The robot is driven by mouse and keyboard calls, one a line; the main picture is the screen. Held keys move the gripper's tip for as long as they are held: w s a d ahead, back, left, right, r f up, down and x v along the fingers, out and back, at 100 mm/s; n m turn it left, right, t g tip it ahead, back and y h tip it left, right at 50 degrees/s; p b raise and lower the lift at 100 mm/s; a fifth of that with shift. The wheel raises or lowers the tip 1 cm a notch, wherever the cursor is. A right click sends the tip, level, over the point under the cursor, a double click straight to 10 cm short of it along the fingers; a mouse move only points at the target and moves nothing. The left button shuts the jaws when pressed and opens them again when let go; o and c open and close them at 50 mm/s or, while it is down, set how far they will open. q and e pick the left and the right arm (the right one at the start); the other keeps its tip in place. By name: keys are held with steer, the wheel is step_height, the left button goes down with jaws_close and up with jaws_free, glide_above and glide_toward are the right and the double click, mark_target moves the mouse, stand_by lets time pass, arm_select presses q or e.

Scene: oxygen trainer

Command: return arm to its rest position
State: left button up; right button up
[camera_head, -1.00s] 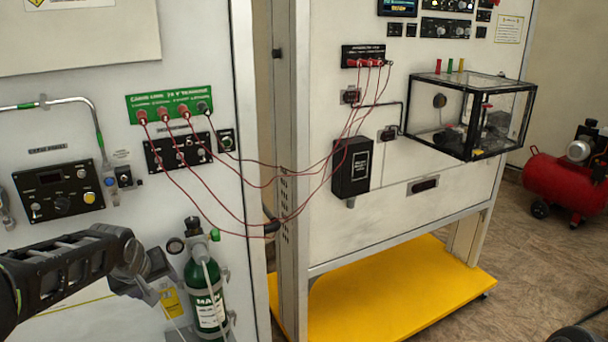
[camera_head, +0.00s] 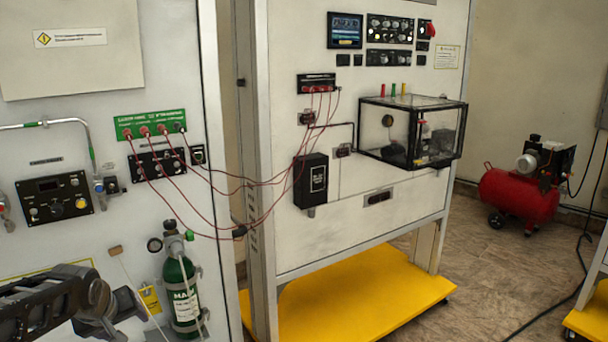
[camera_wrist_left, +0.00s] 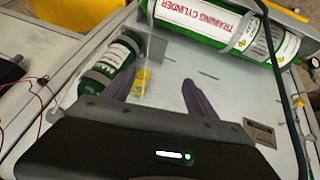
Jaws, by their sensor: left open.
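My left arm comes in at the lower left of the head view, with its gripper (camera_head: 118,312) low in front of the left panel, left of a small green cylinder (camera_head: 181,285). In the left wrist view the two dark fingers of the gripper (camera_wrist_left: 160,92) stand wide apart with nothing between them. The green cylinder (camera_wrist_left: 112,62) lies just beyond the left finger in that view. A larger green and white training cylinder (camera_wrist_left: 215,25) is farther off at the top. My right gripper is not in view.
Red leads (camera_head: 240,230) run from the green terminal strip (camera_head: 150,125) across the gap to the right panel. A clear box (camera_head: 410,130) juts from that panel above a yellow base (camera_head: 350,300). A red compressor (camera_head: 520,195) stands on the floor at right.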

arm_select(q)
steer(key=w+d+f+m+t+h, duration=0.2)
steer(key=w+d+f+m, duration=0.15)
steer(key=d+f, duration=0.55)
steer(key=s+d+f+m+g+h, duration=0.15)
steer(key=s+d+f, duration=0.25)
steer(key=d+f, duration=0.75)
steer(key=s+d+f+g+h, duration=0.1)
steer(key=s+d+f+g, duration=0.1)
steer(key=s+d+f, duration=0.3)
steer(key=s+d+f+g+h, duration=0.1)
steer(key=s+d+f, duration=0.3)
steer(key=s, duration=0.7)
steer(key=s+d+f+m+g+h, duration=0.1)
steer(key=s+d+f+g, duration=0.2)
steer(key=s+d+f, duration=0.2)
steer(key=s+f, duration=0.3)
steer(key=shift+s+d+f, duration=0.35)
